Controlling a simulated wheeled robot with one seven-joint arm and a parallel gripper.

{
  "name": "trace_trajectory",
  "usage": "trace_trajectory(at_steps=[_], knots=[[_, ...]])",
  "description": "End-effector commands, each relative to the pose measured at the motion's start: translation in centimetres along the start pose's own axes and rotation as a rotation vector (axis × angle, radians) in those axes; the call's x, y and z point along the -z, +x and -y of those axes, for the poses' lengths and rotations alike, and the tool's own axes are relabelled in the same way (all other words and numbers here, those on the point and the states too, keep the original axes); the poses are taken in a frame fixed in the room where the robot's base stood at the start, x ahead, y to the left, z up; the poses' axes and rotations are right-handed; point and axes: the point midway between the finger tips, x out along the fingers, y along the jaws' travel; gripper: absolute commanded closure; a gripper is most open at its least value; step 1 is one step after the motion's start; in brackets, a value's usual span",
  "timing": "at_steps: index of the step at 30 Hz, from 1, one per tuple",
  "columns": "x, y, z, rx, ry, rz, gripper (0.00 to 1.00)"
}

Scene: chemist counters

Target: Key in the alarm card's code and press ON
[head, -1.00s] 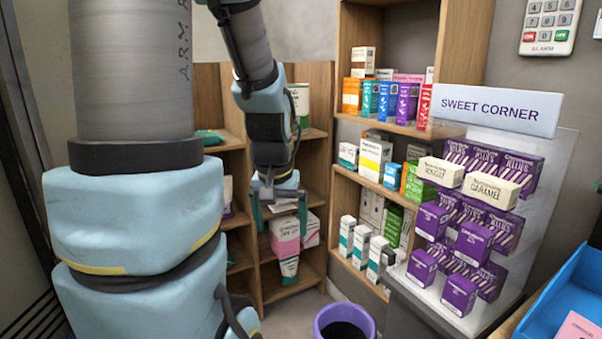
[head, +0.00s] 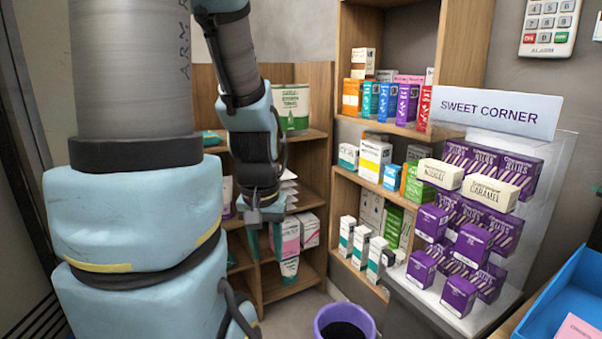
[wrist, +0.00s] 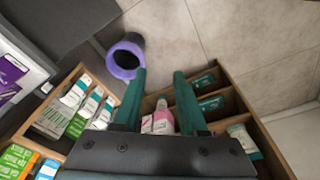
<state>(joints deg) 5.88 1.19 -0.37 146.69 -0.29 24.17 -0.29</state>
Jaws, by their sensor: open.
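The alarm keypad (head: 549,24) is on the wall at the top right of the head view. It is white with grey keys, a red key at lower left, a green key at lower right and "ALARM" below. Its top edge is cut off. My gripper (head: 264,243) is open and empty, pointing down before the shelves at centre left, far from the keypad. Its two teal fingers (wrist: 160,76) stand apart in the wrist view. No card is clearly readable as the alarm card. A pink card (head: 578,329) is partly cut off at the lower right.
A blue tray (head: 568,292) is at the right edge. The Sweet Corner stand (head: 500,105) with purple boxes is between my gripper and the keypad side. Wooden shelves (head: 318,155) hold medicine boxes. A purple bin (head: 345,318) is on the floor.

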Motion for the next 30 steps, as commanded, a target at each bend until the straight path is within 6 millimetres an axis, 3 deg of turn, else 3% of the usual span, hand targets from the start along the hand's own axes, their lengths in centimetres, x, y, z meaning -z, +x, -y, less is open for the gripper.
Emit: trace_trajectory(at_steps=[1, 10, 30], knots=[[0.01, -0.01, 0.00, 0.000, 0.000, 0.000, 0.65], [0.02, -0.01, 0.00, 0.000, 0.000, 0.000, 0.99], [0.02, -0.01, 0.00, 0.000, 0.000, 0.000, 1.00]])
